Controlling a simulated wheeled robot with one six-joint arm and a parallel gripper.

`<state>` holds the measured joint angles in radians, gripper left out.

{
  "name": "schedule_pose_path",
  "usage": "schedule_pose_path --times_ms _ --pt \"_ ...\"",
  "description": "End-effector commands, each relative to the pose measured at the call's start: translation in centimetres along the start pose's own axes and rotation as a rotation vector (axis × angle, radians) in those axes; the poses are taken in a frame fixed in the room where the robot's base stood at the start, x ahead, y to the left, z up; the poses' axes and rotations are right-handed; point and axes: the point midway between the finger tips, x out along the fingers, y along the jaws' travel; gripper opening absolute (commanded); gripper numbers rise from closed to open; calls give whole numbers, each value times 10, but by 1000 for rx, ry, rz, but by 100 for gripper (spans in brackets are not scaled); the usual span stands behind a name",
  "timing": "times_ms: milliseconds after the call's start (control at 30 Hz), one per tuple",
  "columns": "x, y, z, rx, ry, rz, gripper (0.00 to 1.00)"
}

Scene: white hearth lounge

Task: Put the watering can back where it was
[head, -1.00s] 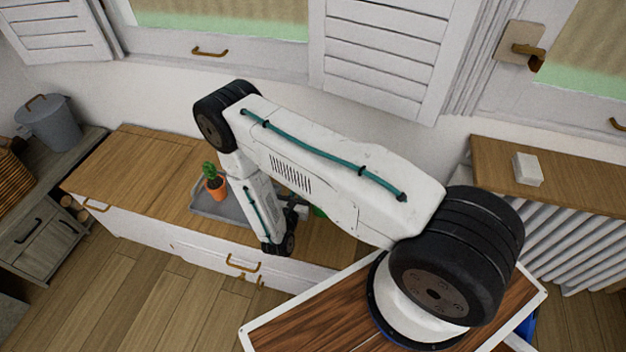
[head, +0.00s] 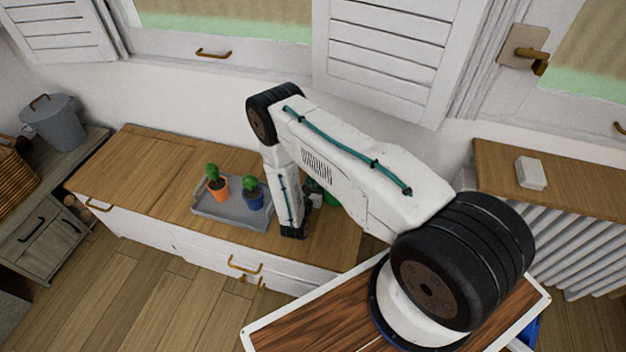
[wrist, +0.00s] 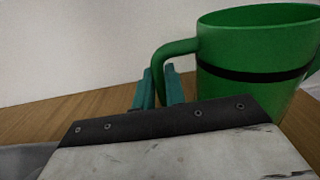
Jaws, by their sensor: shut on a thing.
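The green watering can (wrist: 250,45) with a dark band fills the right of the wrist view. The teal fingers of my gripper (wrist: 159,78) are shut on its handle (wrist: 168,52). In the head view only a little of the can (head: 331,200) shows, mostly hidden behind my arm, over the right part of the wooden bench top. The can looks upright. Its base is hidden, so I cannot tell whether it touches the wood.
A grey tray (head: 228,213) holds an orange pot with a cactus (head: 217,187) and a blue pot with a plant (head: 254,197), just left of my gripper. The left bench top (head: 130,170) is bare. A grey lidded bin (head: 55,125) stands far left. A radiator (head: 570,235) is at right.

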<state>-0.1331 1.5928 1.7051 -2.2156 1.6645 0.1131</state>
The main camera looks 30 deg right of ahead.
Motion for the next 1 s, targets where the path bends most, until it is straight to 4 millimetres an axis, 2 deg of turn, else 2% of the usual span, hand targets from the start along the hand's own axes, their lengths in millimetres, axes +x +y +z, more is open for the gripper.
schedule_pose_path --times_ms 200,233,300,667,767,1000 --pt "0 0 -2 -1 -1 0 0" --pt "0 0 -2 0 0 0 15" --pt "0 0 -2 0 0 0 34" --pt "-2 0 1 0 0 1 34" --pt "-14 1 0 -1 1 3 34" --pt "-66 1 0 -3 1 6 34"
